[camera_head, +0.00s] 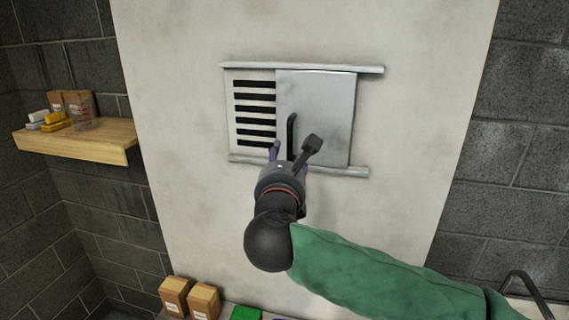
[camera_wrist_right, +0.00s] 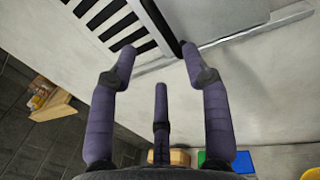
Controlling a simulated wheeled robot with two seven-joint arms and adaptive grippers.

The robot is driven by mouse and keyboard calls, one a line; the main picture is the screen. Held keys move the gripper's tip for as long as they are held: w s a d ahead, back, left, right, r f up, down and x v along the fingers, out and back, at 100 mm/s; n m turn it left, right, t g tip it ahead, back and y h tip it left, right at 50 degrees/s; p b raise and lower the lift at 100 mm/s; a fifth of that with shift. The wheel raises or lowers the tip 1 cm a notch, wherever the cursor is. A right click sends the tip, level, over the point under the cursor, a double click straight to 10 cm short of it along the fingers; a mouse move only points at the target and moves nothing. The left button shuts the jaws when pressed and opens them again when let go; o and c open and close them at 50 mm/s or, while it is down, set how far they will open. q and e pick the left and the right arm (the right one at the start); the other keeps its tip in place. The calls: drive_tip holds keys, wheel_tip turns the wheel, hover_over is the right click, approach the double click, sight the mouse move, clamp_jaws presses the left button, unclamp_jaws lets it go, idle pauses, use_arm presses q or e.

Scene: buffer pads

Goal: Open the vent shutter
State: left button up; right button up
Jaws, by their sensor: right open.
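The vent shutter (camera_head: 325,105) is a light grey sliding panel between two horizontal rails on a pale wall panel. It stands to the right, and the dark slots of the vent (camera_head: 254,112) show uncovered to its left. A dark upright handle (camera_head: 291,135) is on the shutter's left part. My right gripper (camera_head: 292,150) is open at the handle's lower end. In the right wrist view, the gripper (camera_wrist_right: 157,48) has its fingers spread below the lower rail, with the dark handle (camera_wrist_right: 166,28) between and beyond the fingertips. Contact cannot be told. My left gripper is not in view.
A wooden shelf (camera_head: 80,142) with small boxes and bottles is on the left wall. Cardboard boxes (camera_head: 190,298) and a green item (camera_head: 246,313) are at the bottom. Bare wall surrounds the vent.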

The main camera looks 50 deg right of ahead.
drive_tip(key=shift+s+a, duration=0.35)
drive_tip(key=shift+a, duration=0.05)
idle(0.4)
